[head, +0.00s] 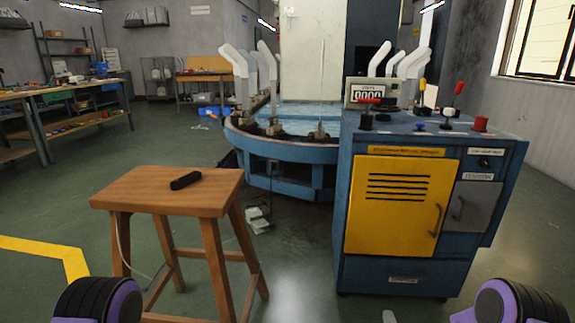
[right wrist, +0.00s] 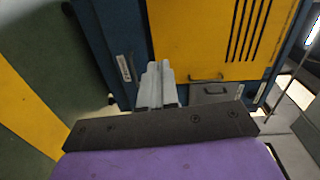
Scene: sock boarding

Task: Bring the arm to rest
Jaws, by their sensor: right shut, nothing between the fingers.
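My right gripper shows in the right wrist view (right wrist: 158,85) as two grey fingers pressed together, with nothing between them. Purple and black parts of my two arms show at the bottom left and bottom right of the head view. My left gripper is out of the picture.
A blue round machine (head: 275,152) with upright white forms (head: 238,70) stands behind the cabinet. The cabinet top carries levers and a counter (head: 367,93). Workbenches line the far left.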

